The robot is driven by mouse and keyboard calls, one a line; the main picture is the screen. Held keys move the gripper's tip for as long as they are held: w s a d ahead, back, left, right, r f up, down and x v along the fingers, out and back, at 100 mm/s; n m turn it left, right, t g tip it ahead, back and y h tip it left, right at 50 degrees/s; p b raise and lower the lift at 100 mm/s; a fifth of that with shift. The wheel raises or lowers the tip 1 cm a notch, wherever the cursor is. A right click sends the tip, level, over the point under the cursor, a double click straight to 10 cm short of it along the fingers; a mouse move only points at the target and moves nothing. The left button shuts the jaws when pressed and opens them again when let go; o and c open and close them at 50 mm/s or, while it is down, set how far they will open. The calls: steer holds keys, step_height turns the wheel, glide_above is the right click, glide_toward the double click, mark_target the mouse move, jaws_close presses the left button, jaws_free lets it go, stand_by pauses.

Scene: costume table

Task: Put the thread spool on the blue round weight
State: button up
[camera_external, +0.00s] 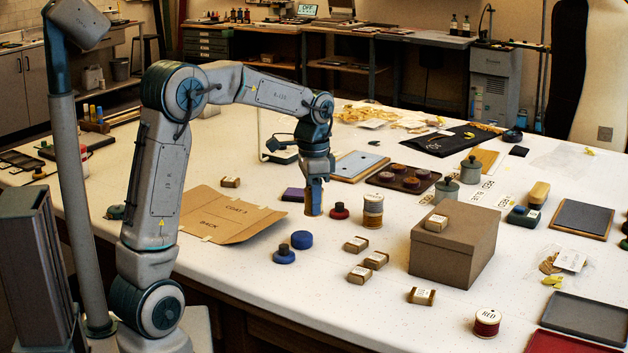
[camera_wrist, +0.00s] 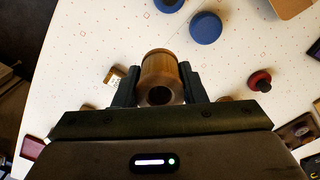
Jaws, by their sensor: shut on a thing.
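My gripper (camera_external: 315,190) is shut on a brown thread spool (camera_wrist: 161,72), a cylinder with a dark hole in its end. In the external view the lower part of the spool (camera_external: 314,207) hangs upright below the fingers, apparently above the table. A flat blue round weight (camera_external: 302,240) lies in front of the gripper, with nothing on it; it also shows in the wrist view (camera_wrist: 205,27). A second blue round piece (camera_external: 284,256), with a dark knob, stands just left of it and is cut off at the top of the wrist view (camera_wrist: 170,4).
A red knobbed piece (camera_external: 339,211) and a tan spool (camera_external: 373,212) stand close right of my gripper. A brown envelope (camera_external: 225,214) lies left. Several small boxes (camera_external: 357,244) and a large brown box (camera_external: 453,250) are to the right. A red spool (camera_external: 487,323) stands near the front.

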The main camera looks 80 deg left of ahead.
steer(key=p, duration=0.1)
glide_above(302, 234)
step_height(302, 234, down, 5)
steer(key=shift+d+r, duration=0.15)
steer(key=shift+f, duration=0.2)
steer(key=shift+f+p, duration=0.4)
steer(key=shift+f, duration=1.5)
steer(key=shift+f, duration=0.2)
steer(key=o, duration=1)
steer(key=shift+r, duration=0.1)
step_height(302, 234, up, 12)
steer(key=shift+r, duration=0.1)
